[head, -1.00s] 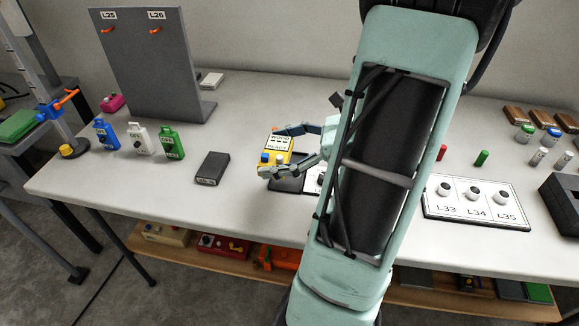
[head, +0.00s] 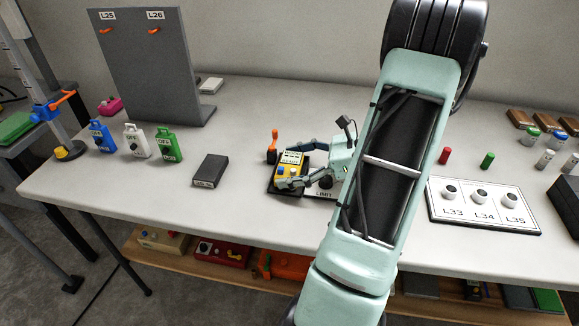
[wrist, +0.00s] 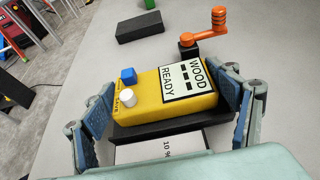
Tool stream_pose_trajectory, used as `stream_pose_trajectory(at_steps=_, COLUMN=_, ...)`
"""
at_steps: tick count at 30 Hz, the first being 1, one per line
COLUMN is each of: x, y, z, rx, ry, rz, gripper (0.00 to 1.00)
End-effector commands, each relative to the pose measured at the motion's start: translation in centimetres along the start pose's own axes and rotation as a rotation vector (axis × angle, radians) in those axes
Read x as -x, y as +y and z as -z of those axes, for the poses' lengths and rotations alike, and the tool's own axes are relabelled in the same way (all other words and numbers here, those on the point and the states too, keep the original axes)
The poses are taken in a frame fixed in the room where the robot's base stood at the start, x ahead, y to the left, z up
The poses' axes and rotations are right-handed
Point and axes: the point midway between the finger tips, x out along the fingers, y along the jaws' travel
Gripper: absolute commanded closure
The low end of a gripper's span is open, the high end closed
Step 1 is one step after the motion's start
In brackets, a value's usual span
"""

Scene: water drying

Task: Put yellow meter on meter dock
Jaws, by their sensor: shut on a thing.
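The yellow meter (head: 291,158) has a white "WOOD READY" label, a blue knob and a white knob. It also shows in the wrist view (wrist: 148,100). My gripper (head: 288,168) is shut on the meter, one finger on each side, as the wrist view shows (wrist: 166,95). The black meter dock (head: 272,186) lies directly under the meter, and its front edge shows in the wrist view (wrist: 160,128). An orange crank lever (wrist: 212,28) stands at the dock's far side. I cannot tell whether the meter touches the dock.
A dark block (head: 210,170) lies left of the dock. A white panel with knobs (head: 483,205) lies right of my arm. The table is clear between block and dock.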

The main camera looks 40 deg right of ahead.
Motion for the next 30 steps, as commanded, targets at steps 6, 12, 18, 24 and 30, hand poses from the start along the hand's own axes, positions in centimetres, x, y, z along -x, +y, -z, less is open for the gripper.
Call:
stream_pose_trajectory(at_steps=6, x=0.0, y=0.0, z=0.1, rx=0.000, ry=-0.001, rz=0.000, gripper=0.56)
stream_pose_trajectory(at_steps=12, x=-0.1, y=0.0, z=0.2, rx=0.000, ry=0.001, rz=0.001, gripper=0.04)
stream_pose_trajectory(at_steps=18, x=-0.1, y=0.0, z=0.2, rx=0.000, ry=0.000, rz=0.001, gripper=0.02)
stream_pose_trajectory(at_steps=24, x=0.3, y=0.0, z=-0.2, rx=0.001, ry=0.000, rz=0.002, gripper=0.02)
stream_pose_trajectory(at_steps=30, x=3.6, y=-0.1, z=-0.3, rx=0.000, ry=0.001, rz=0.005, gripper=0.02)
